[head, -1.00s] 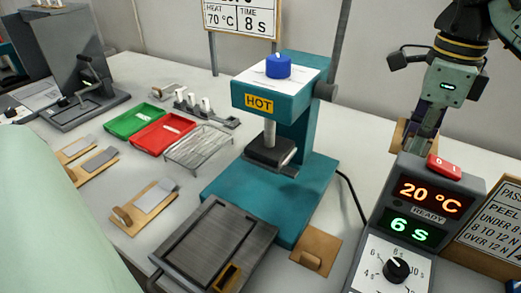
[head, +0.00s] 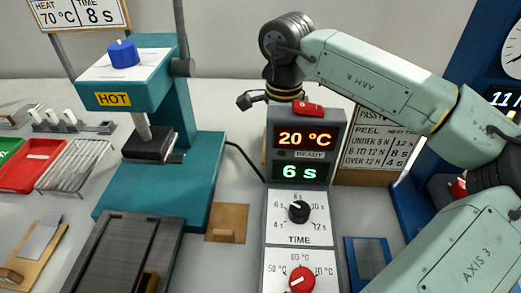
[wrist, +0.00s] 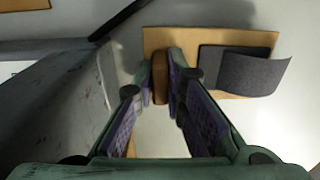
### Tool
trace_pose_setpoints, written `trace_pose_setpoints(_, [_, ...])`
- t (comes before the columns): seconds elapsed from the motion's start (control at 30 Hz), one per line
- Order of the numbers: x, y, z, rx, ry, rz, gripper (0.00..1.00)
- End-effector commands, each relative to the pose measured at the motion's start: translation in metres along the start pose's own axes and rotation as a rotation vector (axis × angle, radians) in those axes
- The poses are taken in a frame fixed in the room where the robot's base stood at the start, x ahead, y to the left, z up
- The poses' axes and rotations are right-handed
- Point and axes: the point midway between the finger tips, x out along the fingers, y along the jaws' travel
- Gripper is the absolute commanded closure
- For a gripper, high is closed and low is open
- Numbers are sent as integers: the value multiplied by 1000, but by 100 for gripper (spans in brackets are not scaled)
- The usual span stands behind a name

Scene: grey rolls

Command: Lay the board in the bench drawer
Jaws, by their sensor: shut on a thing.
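The board (wrist: 215,40) is a tan plate with a brown grip block and a dark grey strip whose right end curls up. It shows in the wrist view, ahead of my fingers. My gripper (wrist: 163,72) is shut on the brown block. In the head view the gripper and board are hidden behind the control box (head: 305,150); only my wrist shows above it. I cannot pick out the bench drawer in either view.
A teal press (head: 175,175) marked HOT stands left of the control box. A small tan plate with a block (head: 228,222) lies between them. A peel sign (head: 375,148) stands behind right. Another tan board (head: 35,250) with a grey strip lies at lower left.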

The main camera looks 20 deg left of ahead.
Motion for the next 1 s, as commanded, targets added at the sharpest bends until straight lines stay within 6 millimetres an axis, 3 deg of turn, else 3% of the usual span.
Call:
trace_pose_setpoints(0.17, [1, 0, 10, -4, -1, -1, 100])
trace_pose_setpoints(0.37, [-1, 0, 44, -6, 0, -1, 100])
trace_pose_setpoints(0.5, [14, 0, 40, 0, 0, 0, 100])
trace_pose_setpoints(0.8, [19, 0, 40, 0, 0, -1, 100])
trace_pose_setpoints(0.83, [17, 0, 40, 0, 0, -1, 87])
trace_pose_setpoints(1.0, [17, 0, 40, 0, 0, -1, 76])
